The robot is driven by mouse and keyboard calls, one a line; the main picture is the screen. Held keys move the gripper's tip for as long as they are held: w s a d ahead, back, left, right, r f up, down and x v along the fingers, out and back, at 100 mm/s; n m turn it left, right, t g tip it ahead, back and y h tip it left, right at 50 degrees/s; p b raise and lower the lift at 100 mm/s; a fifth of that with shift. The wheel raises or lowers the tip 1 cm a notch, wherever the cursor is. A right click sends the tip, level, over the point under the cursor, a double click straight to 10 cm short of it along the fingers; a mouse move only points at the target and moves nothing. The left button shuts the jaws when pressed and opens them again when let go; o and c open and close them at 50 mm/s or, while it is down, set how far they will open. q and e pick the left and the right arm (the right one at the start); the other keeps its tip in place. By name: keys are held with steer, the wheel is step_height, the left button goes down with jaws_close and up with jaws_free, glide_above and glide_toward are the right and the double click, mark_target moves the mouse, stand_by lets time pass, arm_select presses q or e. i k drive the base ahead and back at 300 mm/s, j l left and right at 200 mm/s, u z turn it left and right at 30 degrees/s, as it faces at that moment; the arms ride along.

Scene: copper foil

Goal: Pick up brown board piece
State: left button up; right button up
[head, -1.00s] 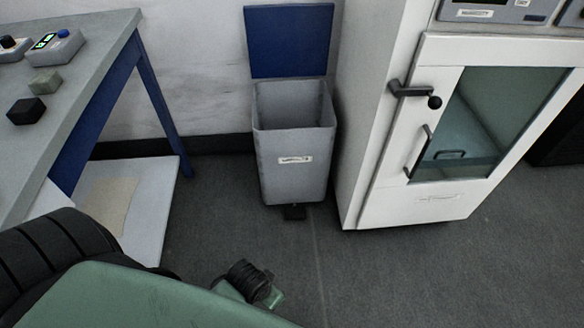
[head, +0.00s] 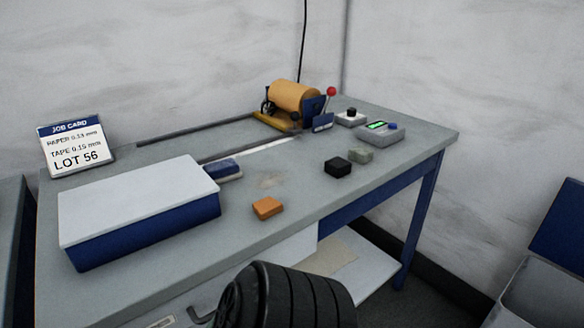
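A flat tan-brown piece (head: 338,254) lies on the white lower shelf (head: 362,277) under the workbench, partly hidden by the bench and by a black ribbed part of my arm. It looks like a thin sheet of board. Neither of my grippers shows in the head view. I see nothing touching the tan-brown piece where it is visible.
The grey workbench (head: 250,240) carries a white-topped blue box (head: 140,200), an orange block (head: 267,208), a black block (head: 338,167), a roll device (head: 294,97) and a job card sign (head: 74,146). A grey bin (head: 545,295) stands at right.

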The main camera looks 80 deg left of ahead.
mark_target(268, 207)
steer(key=u, duration=2.85)
steer(key=l, duration=0.1)
